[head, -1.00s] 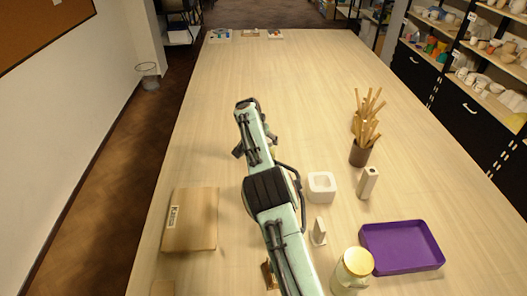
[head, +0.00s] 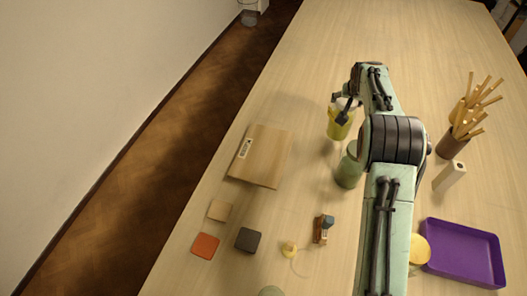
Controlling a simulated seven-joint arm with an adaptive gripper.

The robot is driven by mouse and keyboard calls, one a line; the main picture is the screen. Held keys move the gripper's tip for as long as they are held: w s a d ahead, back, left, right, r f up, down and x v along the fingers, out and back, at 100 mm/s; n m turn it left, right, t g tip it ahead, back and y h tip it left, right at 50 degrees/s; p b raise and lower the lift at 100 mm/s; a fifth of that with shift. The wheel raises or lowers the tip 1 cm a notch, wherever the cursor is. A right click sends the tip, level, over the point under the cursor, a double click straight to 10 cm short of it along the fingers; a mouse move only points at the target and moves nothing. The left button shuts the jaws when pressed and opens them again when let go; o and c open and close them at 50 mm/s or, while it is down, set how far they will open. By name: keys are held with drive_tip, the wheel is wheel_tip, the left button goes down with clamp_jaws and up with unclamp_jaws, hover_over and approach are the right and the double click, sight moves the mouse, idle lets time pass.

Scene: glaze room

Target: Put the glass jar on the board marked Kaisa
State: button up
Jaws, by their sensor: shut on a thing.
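My gripper (head: 345,108) is shut on a yellow-green, see-through jar (head: 339,127). It holds the jar upright by its upper part, to the right of the board and farther from me. Whether the jar is clear of the table I cannot tell. The board marked Kaisa (head: 268,158) is a pale wooden slab lying flat, with a small white label (head: 245,148) on its left side. Its top is bare. The label is too small to read now, but it read Kaisa in the earlier view.
A green pot (head: 347,172) stands right of the board. Orange (head: 205,246), dark (head: 248,239) and tan (head: 220,210) tiles lie nearer me.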

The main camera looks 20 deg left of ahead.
drive_tip(key=s+a+n+g+y, duration=0.2)
drive_tip(key=s+a+n+y, duration=0.2)
drive_tip(key=s+a+n, duration=0.6)
drive_tip(key=s+a+r+n+g+y, duration=0.2)
drive_tip(key=s+a+r, duration=0.1)
drive_tip(key=s+r, duration=0.9)
drive_tip(key=w+a+f, duration=0.3)
drive_tip(key=w+f, duration=0.2)
drive_tip(key=f, duration=0.2)
drive_tip(key=w+a+f, duration=0.4)
drive_tip(key=f, duration=0.3)
drive_tip(key=shift+w+f, duration=0.25)
drive_tip(key=shift+w, duration=0.15)
drive_tip(key=shift+f, duration=0.1)
